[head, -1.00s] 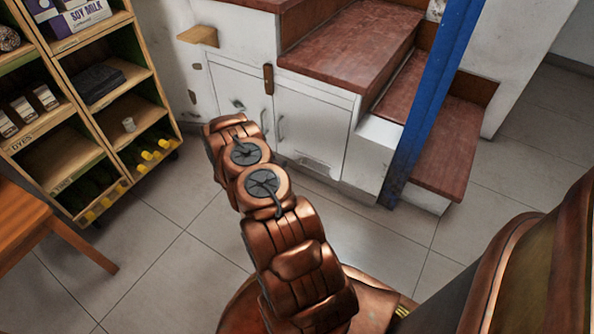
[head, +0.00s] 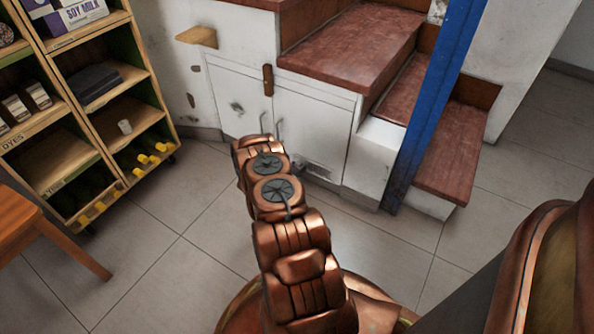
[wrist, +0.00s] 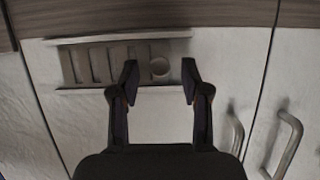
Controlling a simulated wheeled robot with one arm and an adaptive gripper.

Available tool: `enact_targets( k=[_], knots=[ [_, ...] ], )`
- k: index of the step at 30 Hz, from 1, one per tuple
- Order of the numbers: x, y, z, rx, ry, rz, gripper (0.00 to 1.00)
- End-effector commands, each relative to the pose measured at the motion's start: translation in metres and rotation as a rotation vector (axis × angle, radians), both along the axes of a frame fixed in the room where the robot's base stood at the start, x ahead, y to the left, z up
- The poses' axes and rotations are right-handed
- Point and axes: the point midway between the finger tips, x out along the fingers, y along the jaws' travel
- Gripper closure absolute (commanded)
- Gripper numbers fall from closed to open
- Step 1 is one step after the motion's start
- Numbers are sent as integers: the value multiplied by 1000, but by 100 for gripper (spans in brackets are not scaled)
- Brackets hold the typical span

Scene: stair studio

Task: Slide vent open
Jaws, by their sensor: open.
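The vent (wrist: 100,64) is a pale panel with several dark upright slots between two rails on the white cabinet front. A round knob (wrist: 160,67) is at its right part. In the wrist view my gripper (wrist: 160,82) is open, one finger on each side of the knob, with nothing held between them. I cannot tell whether the fingertips touch the panel.
Two metal door handles (wrist: 285,145) stand out at the right in the wrist view. Red-topped steps (head: 350,45) and a blue post (head: 435,110) are right of the cabinet. A wooden shelf (head: 85,110) and chair (head: 50,235) are at left. Tiled floor between is clear.

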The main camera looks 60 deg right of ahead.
Motion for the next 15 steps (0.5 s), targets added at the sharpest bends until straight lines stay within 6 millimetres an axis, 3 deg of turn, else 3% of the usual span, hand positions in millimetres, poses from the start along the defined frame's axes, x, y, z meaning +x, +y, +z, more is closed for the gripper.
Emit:
enact_targets(
  k=[9, 15],
  knots=[
    [0, -3, -1, 0, 1, 0, 53],
    [0, -3, -1, 0, 1, 0, 73]
  ],
)
